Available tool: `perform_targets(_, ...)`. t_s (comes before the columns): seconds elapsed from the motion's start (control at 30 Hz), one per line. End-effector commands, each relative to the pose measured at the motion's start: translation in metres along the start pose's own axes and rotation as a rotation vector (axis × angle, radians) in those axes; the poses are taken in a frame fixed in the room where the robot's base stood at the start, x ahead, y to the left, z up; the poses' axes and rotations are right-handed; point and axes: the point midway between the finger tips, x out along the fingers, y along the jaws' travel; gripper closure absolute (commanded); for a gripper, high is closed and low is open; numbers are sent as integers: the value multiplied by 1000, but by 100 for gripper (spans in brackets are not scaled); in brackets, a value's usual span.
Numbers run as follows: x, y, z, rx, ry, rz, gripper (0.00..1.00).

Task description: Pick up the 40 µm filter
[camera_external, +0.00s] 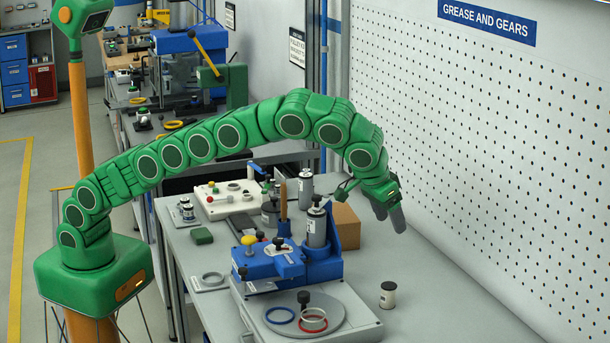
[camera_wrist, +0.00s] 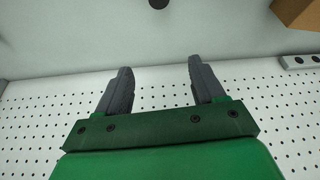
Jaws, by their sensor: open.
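A small cylinder (camera_external: 388,295) with a dark top and a pale label stands upright on the bare right side of the grey bench. It may be the 40 µm filter, but its label is too small to read. My gripper (camera_external: 390,218) is above the bench near the pegboard, beyond the cylinder and apart from it. In the wrist view my gripper (camera_wrist: 159,68) has its two grey fingers apart with nothing between them. A dark round thing (camera_wrist: 158,3), cut off by the top edge there, may be the cylinder's top.
A blue fixture (camera_external: 275,262) with knobs and a grey canister stands left of my gripper. A round plate with rings (camera_external: 325,312) lies in front of it. A cardboard box (camera_external: 345,228) is behind. The white pegboard (camera_external: 480,130) bounds the bench. The bench's right part is mostly clear.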

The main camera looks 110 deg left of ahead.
Motion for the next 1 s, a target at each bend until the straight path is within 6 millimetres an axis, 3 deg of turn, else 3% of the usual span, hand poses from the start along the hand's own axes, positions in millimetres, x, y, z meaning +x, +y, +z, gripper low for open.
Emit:
perform_targets(0.27, 32, -1, 14, 2, -5, -5, 32)
perform_targets(0.63, 125, -2, 53, 3, -5, -6, 32)
perform_targets(1.0, 159, -2, 57, 0, -2, -1, 32)
